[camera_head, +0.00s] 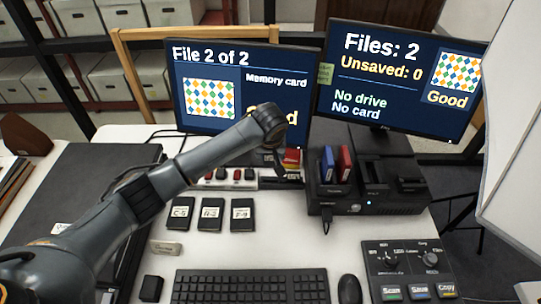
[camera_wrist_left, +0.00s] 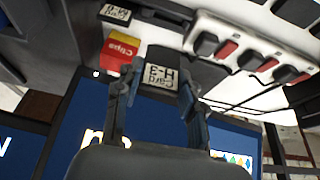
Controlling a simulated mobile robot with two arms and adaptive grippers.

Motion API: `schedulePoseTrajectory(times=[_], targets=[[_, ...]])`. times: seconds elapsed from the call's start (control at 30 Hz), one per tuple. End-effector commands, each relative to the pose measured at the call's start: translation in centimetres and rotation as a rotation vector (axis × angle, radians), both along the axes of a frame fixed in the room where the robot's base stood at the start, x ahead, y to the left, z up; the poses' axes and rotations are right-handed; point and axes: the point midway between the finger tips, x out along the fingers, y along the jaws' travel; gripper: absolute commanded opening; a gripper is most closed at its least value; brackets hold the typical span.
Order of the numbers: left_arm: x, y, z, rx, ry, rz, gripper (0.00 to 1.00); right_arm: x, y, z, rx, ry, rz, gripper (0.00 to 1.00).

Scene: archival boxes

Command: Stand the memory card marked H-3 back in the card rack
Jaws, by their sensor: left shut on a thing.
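My left gripper (camera_wrist_left: 160,76) is shut on the memory card H-3 (camera_wrist_left: 161,77). The card is dark with a white label reading "Card H-3", which shows between the two fingers in the left wrist view. In the head view my left gripper (camera_head: 278,160) points down in front of the left monitor, and the card is not clear there. A dark low piece with pale labels (camera_head: 283,182) lies just below it; I cannot tell surely that it is the card rack. A white-labelled dark piece (camera_wrist_left: 117,13) shows in the left wrist view. My right gripper is not in view.
Three labelled dark cards (camera_head: 211,214) lie on the white desk. A power strip (camera_head: 226,178) and a red-yellow Clips box (camera_head: 292,156) are close to the gripper. A black dock (camera_head: 368,196) with blue and red drives stands right. A keyboard (camera_head: 251,285) is in front.

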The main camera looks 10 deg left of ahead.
Motion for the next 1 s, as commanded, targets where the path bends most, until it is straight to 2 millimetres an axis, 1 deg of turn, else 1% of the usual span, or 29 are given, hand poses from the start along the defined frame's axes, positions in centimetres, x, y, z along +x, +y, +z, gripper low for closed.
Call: schedulePoseTrajectory(times=[0.03, 0.37, 0.47, 0.8, 1.0], targets=[[0.0, 0.0, -0.7, 0.000, -0.001, 0.000, 0.22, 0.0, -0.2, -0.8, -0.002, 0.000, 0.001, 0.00], [0.0, 0.0, -2.6, 0.001, -0.001, -0.001, 0.22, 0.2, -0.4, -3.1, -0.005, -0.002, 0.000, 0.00], [0.0, 0.0, -3.0, 0.000, 0.000, 0.000, 0.22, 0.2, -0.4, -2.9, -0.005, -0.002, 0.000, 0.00], [0.0, 0.0, -5.4, 0.000, 0.000, 0.001, 0.22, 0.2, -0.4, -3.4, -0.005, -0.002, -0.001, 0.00], [0.0, 0.0, -6.2, -0.001, 0.000, 0.000, 0.22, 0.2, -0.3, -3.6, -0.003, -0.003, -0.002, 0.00]])
